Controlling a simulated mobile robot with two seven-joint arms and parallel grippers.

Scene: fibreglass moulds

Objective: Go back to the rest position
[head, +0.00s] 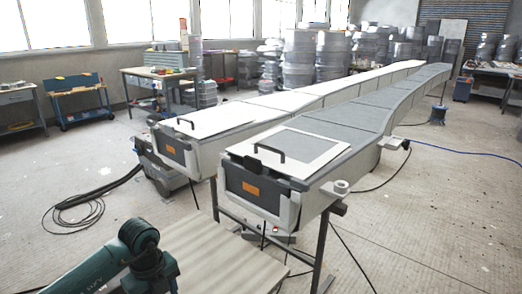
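In the head view, one green arm of mine with a dark joint comes in at the bottom left. Its gripper is not visible, and no part of my other arm shows. Two long moulds run from the middle toward the back right. The near mould (324,133) has a grey top, a light lid with a black handle and an orange label on its front end. The other mould (262,107) has a white top and a similar front end.
A pale slatted wooden surface (215,262) lies at the bottom, in front of the moulds. Black cables (85,205) coil on the floor at left. A blue cable (465,153) runs along the right floor. Benches and stacked grey drums (331,57) stand behind. Open floor lies at right.

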